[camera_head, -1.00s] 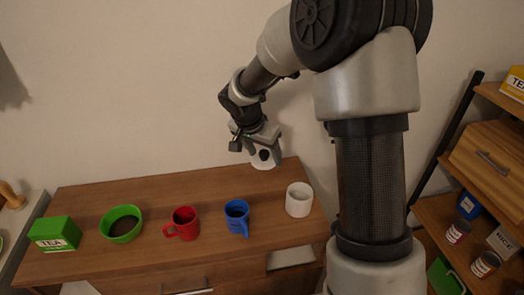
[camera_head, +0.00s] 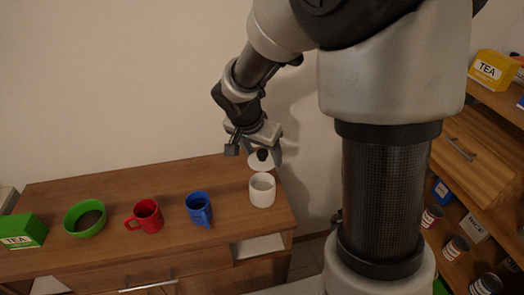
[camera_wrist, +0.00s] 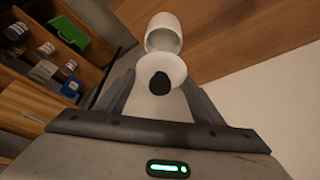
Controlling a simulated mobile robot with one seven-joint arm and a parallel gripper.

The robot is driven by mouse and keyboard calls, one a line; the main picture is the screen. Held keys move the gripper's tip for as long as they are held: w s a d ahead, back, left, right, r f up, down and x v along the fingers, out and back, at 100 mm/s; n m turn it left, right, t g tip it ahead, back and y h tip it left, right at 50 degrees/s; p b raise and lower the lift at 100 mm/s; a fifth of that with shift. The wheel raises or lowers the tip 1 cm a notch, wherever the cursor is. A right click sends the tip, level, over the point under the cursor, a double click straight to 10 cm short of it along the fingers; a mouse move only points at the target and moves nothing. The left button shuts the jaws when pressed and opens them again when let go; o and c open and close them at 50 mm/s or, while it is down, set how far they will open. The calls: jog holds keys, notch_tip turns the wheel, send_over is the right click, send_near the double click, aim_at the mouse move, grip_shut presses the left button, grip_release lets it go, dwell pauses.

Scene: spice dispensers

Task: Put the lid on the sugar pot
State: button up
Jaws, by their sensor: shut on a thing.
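The sugar pot is a white cylinder (camera_head: 262,192), upright and open at the top, at the right end of the wooden table. It also shows at the top of the wrist view (camera_wrist: 163,24). The lid is a white disc (camera_head: 254,164) with a black knob. My gripper (camera_head: 259,153) is shut on the lid and holds it above and slightly behind the pot's opening in the head view. In the wrist view the lid (camera_wrist: 172,66) sits between my fingers (camera_wrist: 160,95) and overlaps the pot's near rim. Whether lid and pot touch is hard to tell.
A blue mug (camera_head: 198,209), a red mug (camera_head: 146,216), a green bowl (camera_head: 85,218) and a green tea box (camera_head: 20,231) stand to the left on the table (camera_head: 115,190). A shelf (camera_head: 470,215) with cans and boxes is at right.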

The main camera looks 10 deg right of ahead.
jog(key=b, duration=0.3)
send_near(262, 173)
jog(key=d+f, duration=0.2)
jog(key=f, duration=0.1)
jog(key=shift+s, duration=0.2)
jog(key=shift+f+b, duration=0.9)
jog(key=shift+b, duration=0.25)
jog(key=shift+b, duration=0.35)
jog(key=shift+f+b, duration=0.5)
jog(key=shift+b, duration=0.7)
dwell(0.6)
dwell(0.3)
jog(key=o, duration=1.1)
jog(key=shift+r, duration=0.15)
